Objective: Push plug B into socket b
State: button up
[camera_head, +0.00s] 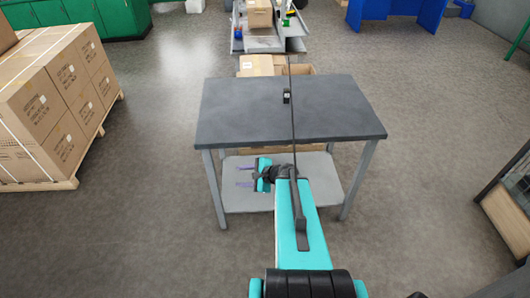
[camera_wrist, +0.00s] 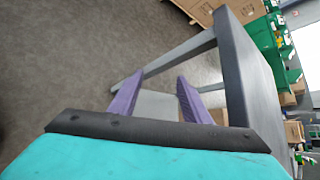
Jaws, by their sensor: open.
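A small black block with a light mark (camera_head: 287,97) sits near the middle of the dark grey table (camera_head: 235,115). It is too small to tell whether it is a plug or a socket, and I cannot read any letters. My gripper (camera_head: 242,177) is in front of the table, seen against its lower shelf, pointing left. Its two purple fingers are apart and empty. They also show in the wrist view (camera_wrist: 160,80), with the table's side and legs beyond them. No plug or socket can be made out in the wrist view.
A thin dark upright line crosses the table view near the block. Stacked cartons (camera_head: 55,100) stand on a pallet at left. A cart (camera_head: 268,40) and an open carton (camera_head: 265,66) are behind the table. The floor beside the table is clear.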

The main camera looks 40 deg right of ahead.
jog(key=s+a+f+n+g+y+p, duration=0.1)
jog(key=s+a+f+n+g, duration=0.4)
jog(key=a, duration=0.5)
jog(key=s+a+f+n+g+y+p, duration=0.1)
jog(key=s+a+f+n+g, duration=0.2)
jog(key=s+a+f+n, duration=0.55)
jog(key=s+a+f+n+g+h, duration=0.2)
jog(key=s+a+n+g, duration=0.1)
jog(key=s, duration=0.4)
jog(key=s+a+f+n+g+h+p, duration=0.1)
jog(key=s+a+f+n+g+h, duration=0.1)
jog(key=s+n, duration=0.5)
jog(key=s+a+g+h, duration=0.1)
jog(key=a+g, duration=0.1)
jog(key=shift+g, duration=0.4)
jog(key=shift+a+n, duration=0.1)
jog(key=shift+n, duration=0.15)
jog(key=c, duration=0.3)
jog(key=shift+w, duration=0.1)
